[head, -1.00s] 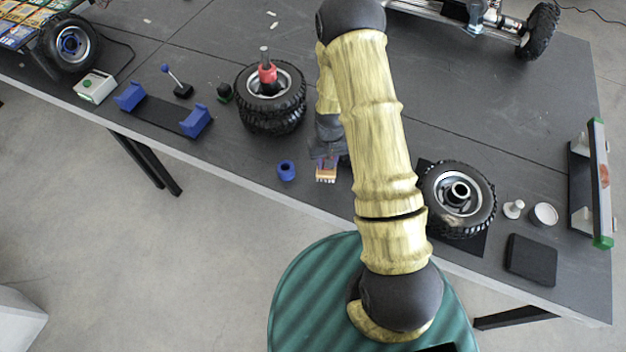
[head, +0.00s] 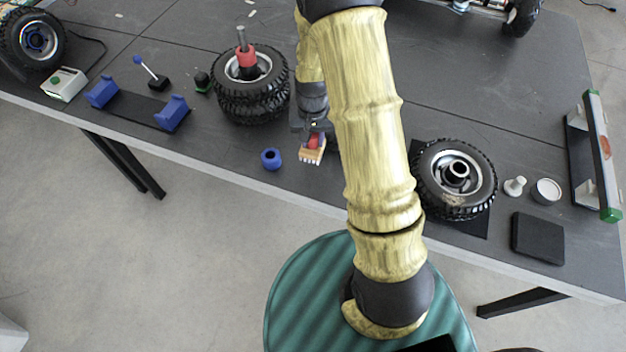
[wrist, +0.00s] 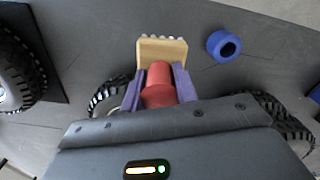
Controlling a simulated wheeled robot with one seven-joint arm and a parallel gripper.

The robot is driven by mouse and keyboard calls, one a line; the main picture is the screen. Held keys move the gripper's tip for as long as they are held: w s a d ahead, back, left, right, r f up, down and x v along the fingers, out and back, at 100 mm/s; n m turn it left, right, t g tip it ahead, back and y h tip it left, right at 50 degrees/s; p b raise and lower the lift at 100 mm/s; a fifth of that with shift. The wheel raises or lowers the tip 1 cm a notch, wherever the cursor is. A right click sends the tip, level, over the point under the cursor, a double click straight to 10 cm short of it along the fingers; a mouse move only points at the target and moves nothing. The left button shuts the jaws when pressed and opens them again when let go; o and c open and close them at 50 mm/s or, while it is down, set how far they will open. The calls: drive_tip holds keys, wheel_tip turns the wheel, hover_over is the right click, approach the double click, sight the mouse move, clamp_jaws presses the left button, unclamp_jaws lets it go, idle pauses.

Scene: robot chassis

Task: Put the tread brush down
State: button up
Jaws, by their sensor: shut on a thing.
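The tread brush (head: 312,155) has a light wooden block with pale bristles and a red handle. In the wrist view the brush (wrist: 162,50) points away from my gripper (wrist: 158,88), with its red handle between the two purple fingers. My gripper (head: 314,138) is shut on the handle near the table's front edge, just right of a blue ring. I cannot tell whether the bristles touch the table.
The blue ring (head: 270,158) stands left of the brush. Stacked tyres (head: 252,100) with a red-collared post are behind it to the left. A single wheel (head: 455,180) lies on a mat to the right. The dark table (head: 225,150) is bare around the blue ring.

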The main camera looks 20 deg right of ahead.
sight(313, 151)
drive_tip(key=shift+s+r+m+b, duration=0.2)
drive_tip(key=shift+r+m+b, duration=0.15)
drive_tip(key=shift+m+b, duration=0.1)
drive_tip(key=shift+f+p, duration=0.4)
drive_tip(key=shift+f, duration=2.55)
drive_tip(key=shift+f+p, duration=0.3)
drive_tip(key=shift+f, duration=1.75)
drive_tip(key=shift+f, duration=0.15)
drive_tip(key=o, duration=1.1)
